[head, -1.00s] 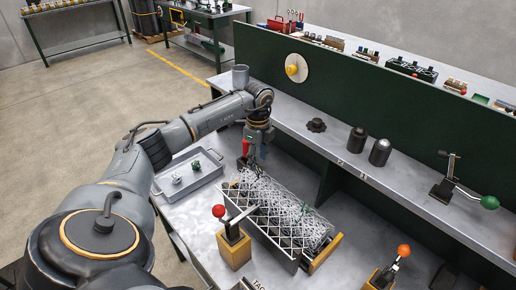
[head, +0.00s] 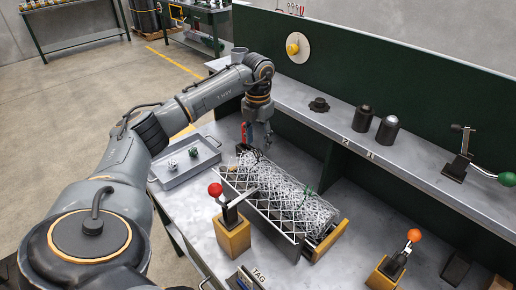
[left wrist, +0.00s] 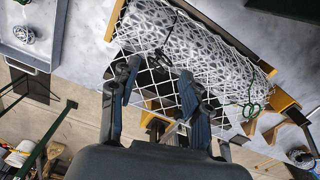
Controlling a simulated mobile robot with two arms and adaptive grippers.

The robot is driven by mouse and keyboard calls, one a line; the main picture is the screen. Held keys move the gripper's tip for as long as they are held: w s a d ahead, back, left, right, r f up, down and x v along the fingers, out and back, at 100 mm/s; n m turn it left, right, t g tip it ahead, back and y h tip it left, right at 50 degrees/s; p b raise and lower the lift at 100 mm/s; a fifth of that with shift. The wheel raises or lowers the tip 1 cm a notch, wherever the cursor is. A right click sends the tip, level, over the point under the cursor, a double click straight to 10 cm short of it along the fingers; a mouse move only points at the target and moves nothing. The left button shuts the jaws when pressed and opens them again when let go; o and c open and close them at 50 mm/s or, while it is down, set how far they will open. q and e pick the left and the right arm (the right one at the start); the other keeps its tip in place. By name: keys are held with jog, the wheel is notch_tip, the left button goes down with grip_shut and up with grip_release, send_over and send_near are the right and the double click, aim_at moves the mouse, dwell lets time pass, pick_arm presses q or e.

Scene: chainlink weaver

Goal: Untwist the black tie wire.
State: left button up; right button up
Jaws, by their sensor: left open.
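A roll of silvery chain-link mesh (head: 285,200) lies in a long cradle on the bench. It also shows in the left wrist view (left wrist: 200,55). A black tie wire (left wrist: 168,46) shows as a dark loop around the mesh near its left end in the left wrist view; in the head view I cannot make it out clearly. A green tie wire (head: 307,192) is at the near end, also in the left wrist view (left wrist: 252,104). My left gripper (head: 257,143) is above the roll's far end, open and empty. Its fingers (left wrist: 157,80) are spread below the black wire in the picture.
A red-knobbed clamp (head: 232,225) on a wooden block stands beside the cradle. An orange-knobbed clamp (head: 397,262) stands at the right. A grey tray (head: 172,180) with two small items is left of the roll. A raised shelf (head: 335,120) and green panel back the bench.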

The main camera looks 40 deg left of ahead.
aim_at(258, 150)
pick_arm(q)
jog(key=m, duration=0.4)
jog(key=shift+r+m+p, duration=0.15)
jog(key=shift+m+p, duration=0.25)
jog(key=m, duration=1.2)
jog(key=shift+p, duration=0.3)
jog(key=m, duration=0.6)
jog(key=shift+f+m, duration=0.25)
jog(key=shift+m, duration=0.25)
notch_tip(258, 150, down, 3)
jog(key=shift+f+b, duration=0.15)
jog(key=shift+b, duration=1)
jog(key=shift+f, duration=0.3)
